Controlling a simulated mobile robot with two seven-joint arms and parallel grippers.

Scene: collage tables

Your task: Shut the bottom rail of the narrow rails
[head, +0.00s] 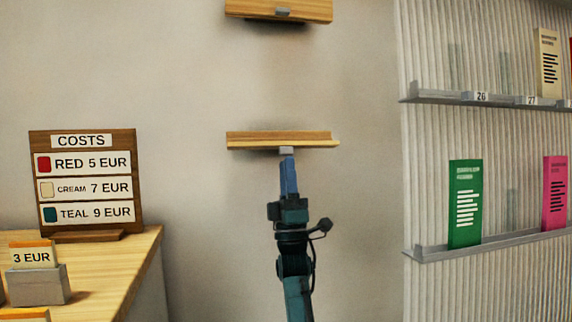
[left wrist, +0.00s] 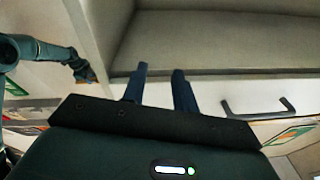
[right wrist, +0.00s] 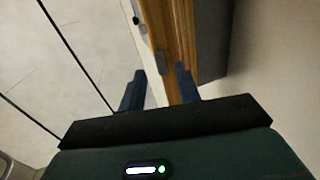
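The bottom narrow rail (head: 325,140) is a short wooden rail on the wall, with a grey tab (head: 286,150) under its middle. Its front strip stands slightly off the back part. My right gripper (head: 287,166) is just below the tab, at or touching it; I cannot tell which. In the right wrist view, the wooden rail (right wrist: 180,35) runs down towards the gap between the open fingers of my right gripper (right wrist: 160,78). The upper narrow rail (head: 280,11) is at the top of the head view. My left gripper (left wrist: 158,75) is open and empty.
A costs sign (head: 85,185) stands on a wooden table (head: 130,262) at left. At right are wall shelves (head: 490,240) with a green card (head: 465,203) and a pink card (head: 554,193). A dark handle (left wrist: 258,112) shows near my left gripper. The wall around the rails is clear.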

